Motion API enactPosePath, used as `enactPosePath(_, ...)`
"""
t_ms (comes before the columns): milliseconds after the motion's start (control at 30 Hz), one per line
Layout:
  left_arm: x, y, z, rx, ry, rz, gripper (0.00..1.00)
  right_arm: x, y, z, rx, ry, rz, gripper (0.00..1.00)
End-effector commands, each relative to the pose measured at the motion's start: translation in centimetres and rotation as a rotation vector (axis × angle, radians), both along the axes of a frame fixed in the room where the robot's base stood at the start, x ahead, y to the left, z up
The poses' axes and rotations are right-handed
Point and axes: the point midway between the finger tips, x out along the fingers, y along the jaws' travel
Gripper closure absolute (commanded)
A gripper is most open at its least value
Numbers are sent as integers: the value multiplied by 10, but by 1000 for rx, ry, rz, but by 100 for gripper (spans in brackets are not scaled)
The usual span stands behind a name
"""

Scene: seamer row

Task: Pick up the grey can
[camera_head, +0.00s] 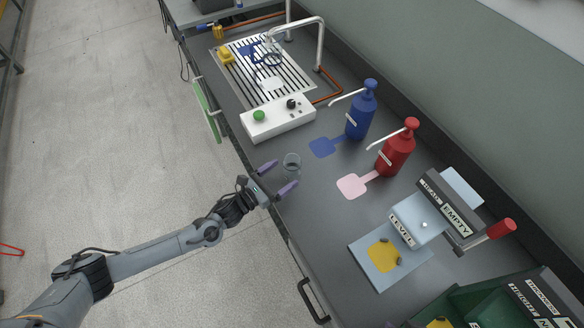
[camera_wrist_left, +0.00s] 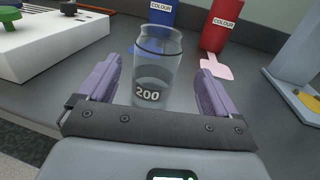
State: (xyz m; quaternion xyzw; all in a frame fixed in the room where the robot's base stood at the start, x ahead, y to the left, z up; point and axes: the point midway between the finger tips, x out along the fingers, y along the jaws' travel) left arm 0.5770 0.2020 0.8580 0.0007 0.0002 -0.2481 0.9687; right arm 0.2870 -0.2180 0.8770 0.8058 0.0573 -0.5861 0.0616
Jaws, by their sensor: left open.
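A small see-through, greyish can or jar (camera_head: 291,163) stands upright on the dark bench, near its front edge. In the left wrist view the same vessel (camera_wrist_left: 158,70) carries the number 200 and looks darker grey in its lower part. No other grey can is clear to see. My left gripper (camera_head: 277,178) is open, with its purple fingers pointing at the vessel. In the left wrist view the vessel stands between the two fingers, with a gap on both sides. Whether it is fully between the fingertips or just beyond them is hard to tell. My right gripper is out of view.
Blue (camera_head: 361,112) and red (camera_head: 396,150) colour bottles with spouts stand behind the vessel. A white control box (camera_head: 277,119) with a green button is to the left. A lever press (camera_head: 440,215) and a green crate (camera_head: 470,301) are to the right.

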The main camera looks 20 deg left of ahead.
Motion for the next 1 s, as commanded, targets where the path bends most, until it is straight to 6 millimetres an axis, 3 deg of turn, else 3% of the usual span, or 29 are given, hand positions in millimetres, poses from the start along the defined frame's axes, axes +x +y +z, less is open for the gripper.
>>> enactPosePath(333, 39, -16, -2, -2, -2, 0, 8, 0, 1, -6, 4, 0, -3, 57)
enactPosePath(667, 44, -19, -3, -1, 0, 0, 8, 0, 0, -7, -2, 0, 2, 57)
enactPosePath(1000, 43, -19, -2, -1, 0, 0, 57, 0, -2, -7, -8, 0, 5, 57)
